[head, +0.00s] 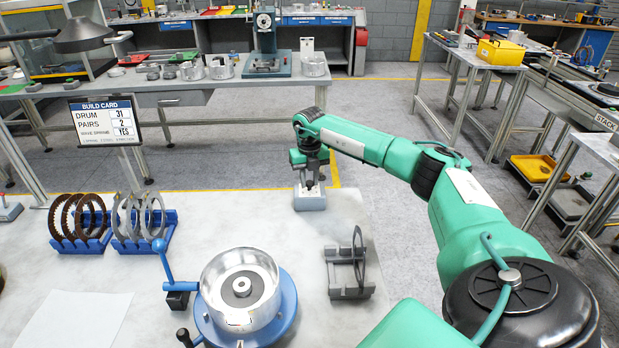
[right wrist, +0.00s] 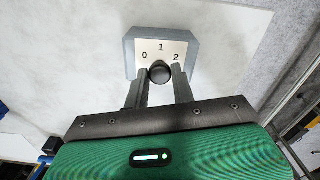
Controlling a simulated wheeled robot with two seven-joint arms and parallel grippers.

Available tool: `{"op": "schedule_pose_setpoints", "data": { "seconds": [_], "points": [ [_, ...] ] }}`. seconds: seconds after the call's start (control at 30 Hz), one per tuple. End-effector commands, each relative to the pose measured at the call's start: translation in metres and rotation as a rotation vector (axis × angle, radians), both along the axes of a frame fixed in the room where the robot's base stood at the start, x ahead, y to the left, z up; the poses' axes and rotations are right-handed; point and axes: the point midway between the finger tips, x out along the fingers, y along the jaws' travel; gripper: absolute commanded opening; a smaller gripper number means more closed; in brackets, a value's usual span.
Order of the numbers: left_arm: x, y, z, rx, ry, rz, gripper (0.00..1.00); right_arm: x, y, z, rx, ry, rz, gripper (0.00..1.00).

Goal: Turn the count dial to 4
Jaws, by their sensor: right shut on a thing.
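The count dial (head: 310,203) is a grey box on the far edge of the pale table in the head view. In the right wrist view its white face (right wrist: 176,48) shows the numbers 0, 1 and 2 around a black knob (right wrist: 160,70). My right gripper (head: 311,183) is over the dial, and in the right wrist view its two fingers (right wrist: 161,76) are closed on the knob from both sides. The fingers and knob hide the lower part of the face. I cannot see which number the knob points to. My left gripper is not in view.
A blue-based fixture with a metal drum (head: 258,269) and a blue-knobbed lever stands at the front. Racks of brown rings (head: 80,222) and grey rings (head: 140,222) stand left, and a dark rack (head: 346,272) right. A build card (head: 105,122) stands behind. Table space around the dial is clear.

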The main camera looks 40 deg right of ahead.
Motion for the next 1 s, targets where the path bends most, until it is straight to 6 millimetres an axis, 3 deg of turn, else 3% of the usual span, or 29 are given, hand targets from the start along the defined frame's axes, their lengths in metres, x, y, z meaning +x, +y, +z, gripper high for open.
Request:
{"op": "schedule_pose_setpoints", "data": {
  "seconds": [0.5, 1.0],
  "points": [
    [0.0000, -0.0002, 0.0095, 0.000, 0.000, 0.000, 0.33, 0.0003, -0.0005, 0.0013, 0.000, -0.001, -0.399, 0.02],
    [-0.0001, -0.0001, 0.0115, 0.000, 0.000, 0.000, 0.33, 0.0005, -0.0007, 0.0012, 0.001, -0.003, -0.513, 0.02]
  ]
}}
